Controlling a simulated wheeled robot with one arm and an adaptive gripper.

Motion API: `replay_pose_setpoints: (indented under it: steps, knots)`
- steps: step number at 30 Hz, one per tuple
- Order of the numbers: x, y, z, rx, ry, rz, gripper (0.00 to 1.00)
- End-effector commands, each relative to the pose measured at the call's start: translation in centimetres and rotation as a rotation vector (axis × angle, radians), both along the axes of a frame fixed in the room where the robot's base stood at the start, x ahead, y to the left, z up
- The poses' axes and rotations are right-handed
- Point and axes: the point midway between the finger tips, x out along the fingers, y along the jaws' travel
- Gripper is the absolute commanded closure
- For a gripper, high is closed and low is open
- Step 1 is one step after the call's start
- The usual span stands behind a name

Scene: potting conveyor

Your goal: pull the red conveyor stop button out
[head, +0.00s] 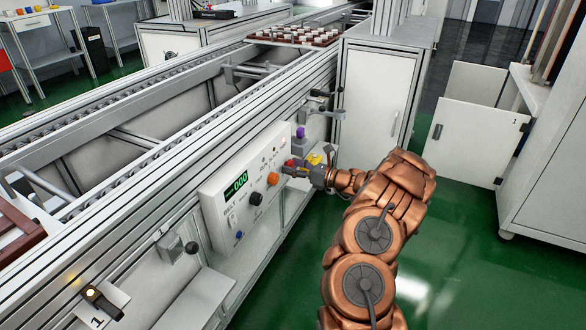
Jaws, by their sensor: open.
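A white control panel (245,208) is mounted on the side of the conveyor frame. A small red part (290,163), which looks like the stop button, shows at the panel's right end, partly hidden by my gripper. My gripper (289,170) is open, with its fingertips at the panel's right end, right by the red part. I cannot tell whether the fingers touch it or stand around it. A yellow part (315,160) shows at my gripper; I cannot tell what it belongs to.
The panel also carries an orange knob (273,179), a black knob (255,199), a blue button (238,235) and a green display (236,184). A purple part (300,132) sits just above my gripper. A white cabinet (372,95) stands behind. Green floor (455,235) is clear at right.

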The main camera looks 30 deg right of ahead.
Motion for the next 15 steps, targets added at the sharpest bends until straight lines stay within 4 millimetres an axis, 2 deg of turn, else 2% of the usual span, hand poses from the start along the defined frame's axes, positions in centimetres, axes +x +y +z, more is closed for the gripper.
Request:
replay_pose_setpoints:
  steps: [7,15]
  knots:
    - [0.04,0.05,0.01,0.0,0.0,0.0,0.33]
    - [0.03,0.05,0.02,0.0,0.0,0.001,0.61]
